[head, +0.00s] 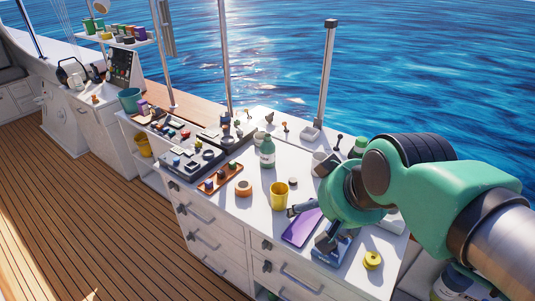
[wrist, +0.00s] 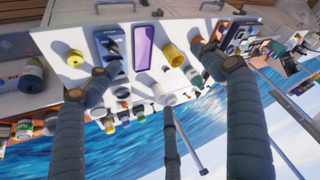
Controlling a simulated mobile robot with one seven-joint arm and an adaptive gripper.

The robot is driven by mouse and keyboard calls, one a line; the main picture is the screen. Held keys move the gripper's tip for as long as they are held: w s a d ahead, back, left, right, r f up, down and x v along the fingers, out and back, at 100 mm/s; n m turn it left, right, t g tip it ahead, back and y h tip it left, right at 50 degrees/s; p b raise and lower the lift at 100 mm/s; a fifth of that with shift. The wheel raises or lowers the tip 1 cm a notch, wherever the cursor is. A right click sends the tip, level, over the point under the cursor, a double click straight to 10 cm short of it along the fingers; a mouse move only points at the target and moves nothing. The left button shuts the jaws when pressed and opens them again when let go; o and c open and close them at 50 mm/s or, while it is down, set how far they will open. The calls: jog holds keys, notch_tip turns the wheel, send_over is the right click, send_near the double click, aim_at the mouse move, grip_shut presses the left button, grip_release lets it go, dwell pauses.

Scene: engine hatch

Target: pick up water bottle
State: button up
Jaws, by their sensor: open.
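A green bottle with a pale label (head: 267,152), which looks like the water bottle, stands upright on the white counter (head: 225,215) in the head view. The wrist view also shows my gripper (wrist: 152,66), with a purple flat object (wrist: 143,48) and a yellow cup (wrist: 173,55) beyond and between the fingers.
The yellow cup (head: 279,195) stands between my gripper and the bottle. The purple flat object (head: 302,228) lies under the fingers. Trays of small parts fill the counter's left.

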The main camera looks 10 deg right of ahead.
jog(key=w+a+r+m+t+y+p, duration=0.15)
jog(key=w+a, duration=0.25)
jog(key=w, duration=0.8)
jog(key=w+a+r+t+p, duration=0.1)
jog(key=w+a+r+t, duration=0.2)
jog(key=w, duration=0.8)
jog(key=w+a+r+m+t+p, duration=0.1)
jog(key=w+a+r, duration=0.3)
jog(key=w, duration=0.8)
jog(key=w+a+f+m+h+p, duration=0.1)
jog(key=w+f+m+h, duration=0.1)
jog(key=w+f, duration=0.3)
jog(key=w+a+f+m+h+p, duration=0.1)
jog(key=w+a+f+h, duration=0.15)
jog(key=w, duration=0.55)
jog(key=m+g+h+p, duration=0.3)
jog(key=m+h+p, duration=0.15)
jog(key=h, duration=0.35)
send_near(265, 157)
jog(key=shift+b+v, duration=0.35)
jog(key=shift+v, duration=0.8)
jog(key=shift+w+d, duration=0.1)
jog(key=shift+w, duration=0.1)
jog(key=shift+g, duration=0.25)
jog(key=shift+b+x, duration=0.65)
jog(key=shift+x, duration=3.5)
jog(key=shift+w+d+r, duration=0.1)
